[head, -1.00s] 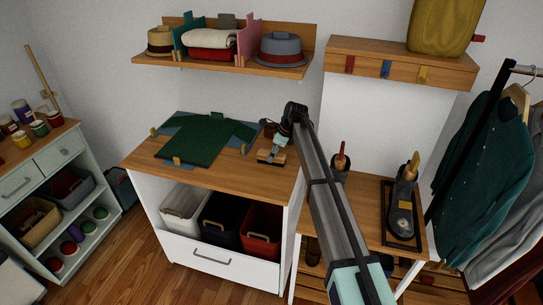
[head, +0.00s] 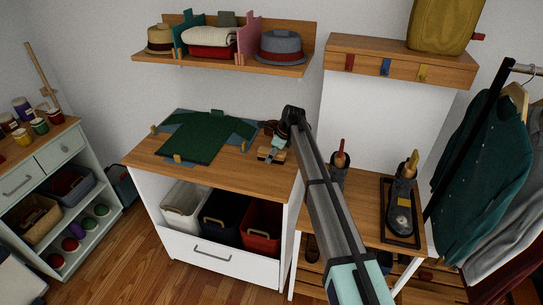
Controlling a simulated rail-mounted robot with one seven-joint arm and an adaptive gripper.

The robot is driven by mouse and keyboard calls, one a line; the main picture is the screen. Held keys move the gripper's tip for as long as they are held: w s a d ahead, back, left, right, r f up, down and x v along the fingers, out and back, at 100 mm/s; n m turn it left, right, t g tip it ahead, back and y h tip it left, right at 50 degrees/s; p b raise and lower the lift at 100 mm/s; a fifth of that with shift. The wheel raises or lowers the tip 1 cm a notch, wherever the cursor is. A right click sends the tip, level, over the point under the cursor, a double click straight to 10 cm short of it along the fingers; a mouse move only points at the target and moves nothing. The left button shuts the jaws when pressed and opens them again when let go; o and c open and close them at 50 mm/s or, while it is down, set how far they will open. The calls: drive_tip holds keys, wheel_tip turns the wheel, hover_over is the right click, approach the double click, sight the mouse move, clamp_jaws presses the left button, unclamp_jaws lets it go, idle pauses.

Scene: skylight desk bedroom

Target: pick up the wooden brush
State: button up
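A small tan wooden piece (head: 271,155), which looks like the wooden brush, lies at the right end of the wooden cabinet top (head: 245,175). My gripper (head: 271,135) is just behind and above it in the head view, at the end of my arm, which reaches in from the lower right. The gripper is small and dark here, and its fingers cannot be made out. I cannot tell whether it touches the wooden piece.
Several bins stand below the cabinet top, including a red one (head: 262,222). To the right, a lower bench (head: 367,215) holds shoes. A shelf with hats (head: 282,48) hangs above.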

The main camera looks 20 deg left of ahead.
drive_tip(key=c, duration=1.3)
drive_tip(key=shift+r, duration=0.15)
drive_tip(key=shift+r+b, duration=0.5)
drive_tip(key=shift+r, duration=0.05)
wheel_tip(320, 180, up, 2)
drive_tip(key=shift+b, duration=0.55)
drive_tip(key=shift+s+d+r, duration=0.1)
drive_tip(key=shift+s+r, duration=0.1)
drive_tip(key=shift+s, duration=0.45)
drive_tip(key=s+b, duration=0.1)
drive_tip(key=s, duration=0.4)
drive_tip(key=s+d+b, duration=0.1)
drive_tip(key=s+b, duration=0.1)
drive_tip(key=s, duration=0.4)
drive_tip(key=s+b, duration=0.1)
drive_tip(key=s, duration=0.4)
drive_tip(key=shift+s+d+r, duration=0.1)
drive_tip(key=shift+s+d, duration=0.05)
drive_tip(key=shift+s, duration=0.15)
